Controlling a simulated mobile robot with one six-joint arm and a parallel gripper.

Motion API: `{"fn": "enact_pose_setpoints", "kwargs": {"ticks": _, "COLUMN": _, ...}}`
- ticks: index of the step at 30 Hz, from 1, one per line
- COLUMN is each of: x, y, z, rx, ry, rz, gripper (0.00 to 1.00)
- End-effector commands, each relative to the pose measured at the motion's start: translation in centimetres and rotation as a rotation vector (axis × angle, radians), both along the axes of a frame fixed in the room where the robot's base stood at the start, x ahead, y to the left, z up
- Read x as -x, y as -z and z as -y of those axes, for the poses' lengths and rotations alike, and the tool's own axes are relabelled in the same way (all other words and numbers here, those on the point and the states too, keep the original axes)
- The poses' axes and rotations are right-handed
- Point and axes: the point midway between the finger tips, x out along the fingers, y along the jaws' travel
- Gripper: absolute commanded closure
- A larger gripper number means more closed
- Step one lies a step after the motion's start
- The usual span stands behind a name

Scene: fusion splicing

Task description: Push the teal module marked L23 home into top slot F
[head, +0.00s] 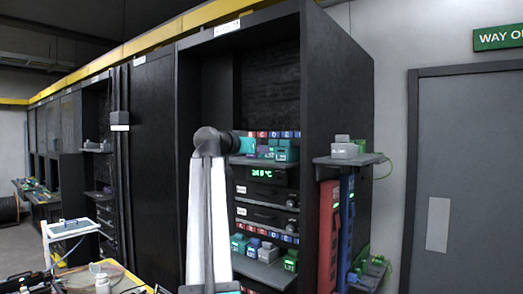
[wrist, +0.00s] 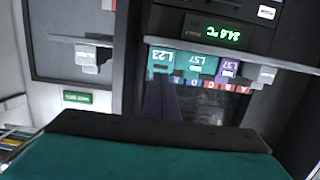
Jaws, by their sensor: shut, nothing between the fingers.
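The teal module marked L23 (wrist: 160,61) is at the left end of a row of modules in the wrist view. It appears to be the rightmost teal module (head: 287,152) on the upper shelf in the head view. My gripper (wrist: 164,82) is shut and empty. Its fingertips overlap the lower edge of L23 in the wrist view; I cannot tell whether they touch it. Coloured slot labels (wrist: 207,84) run below the modules. The label for slot F is hidden or unreadable, and how deep L23 sits cannot be told.
A teal module marked L57 (wrist: 197,63) and a purple one marked L37 (wrist: 228,68) stand beside L23. A grey module (wrist: 261,76) is at the row's other end. A green temperature display (head: 262,174) is below the shelf. A side shelf (head: 350,160) juts out at the right.

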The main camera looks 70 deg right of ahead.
Motion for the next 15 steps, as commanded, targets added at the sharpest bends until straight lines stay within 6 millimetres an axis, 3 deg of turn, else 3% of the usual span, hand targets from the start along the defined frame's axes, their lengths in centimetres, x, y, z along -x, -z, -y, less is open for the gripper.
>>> {"fn": "enact_pose_setpoints", "kwargs": {"ticks": 15, "x": 0.4, "y": 0.7, "z": 1.9, "rx": -0.001, "ry": 0.0, "rz": 0.0, "gripper": 1.0}}
